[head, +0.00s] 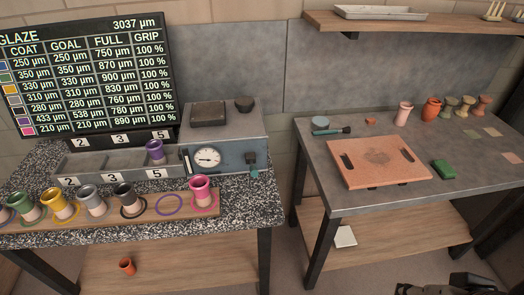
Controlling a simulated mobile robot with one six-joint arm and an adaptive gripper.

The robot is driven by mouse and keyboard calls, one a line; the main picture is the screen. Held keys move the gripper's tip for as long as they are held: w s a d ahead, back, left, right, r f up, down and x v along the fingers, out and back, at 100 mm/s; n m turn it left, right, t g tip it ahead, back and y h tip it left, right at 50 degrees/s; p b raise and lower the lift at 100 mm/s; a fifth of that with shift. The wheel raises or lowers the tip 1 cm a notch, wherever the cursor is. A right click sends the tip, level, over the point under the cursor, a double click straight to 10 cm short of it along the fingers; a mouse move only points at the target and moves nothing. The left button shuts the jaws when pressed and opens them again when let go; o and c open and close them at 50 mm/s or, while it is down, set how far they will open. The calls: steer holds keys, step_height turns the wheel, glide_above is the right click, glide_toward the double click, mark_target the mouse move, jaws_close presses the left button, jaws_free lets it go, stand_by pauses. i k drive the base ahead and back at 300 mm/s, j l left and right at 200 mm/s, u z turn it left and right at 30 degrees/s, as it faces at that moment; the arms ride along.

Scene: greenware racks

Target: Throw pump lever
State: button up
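A grey pump-like box (228,152) with a round white dial gauge (208,157) stands at the back right of the speckled left-hand table. A dark fitting with a teal end (253,168) is on the right of its front face and looks like the lever. A dark upright part (186,160) is at the left edge of the face. I cannot tell for sure which of them is the pump lever. My gripper (455,288) shows only in part as dark pieces at the bottom right edge, far from the box. Its fingers cannot be made out.
Several coloured cups stand in rings on a wooden strip (150,212); the purple ring (169,204) is empty. A purple cup (154,150) stands in the numbered grey tray (95,163). A dark block (208,113) sits on the box. The right table (320,150) holds an orange board (378,162).

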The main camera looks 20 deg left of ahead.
mark_target(254, 171)
steer(key=k+j+u, duration=0.25)
steer(key=k+j, duration=0.15)
steer(key=k, duration=0.3)
steer(key=k+j+u, duration=0.3)
steer(key=k+j, duration=0.3)
steer(key=k, duration=0.05)
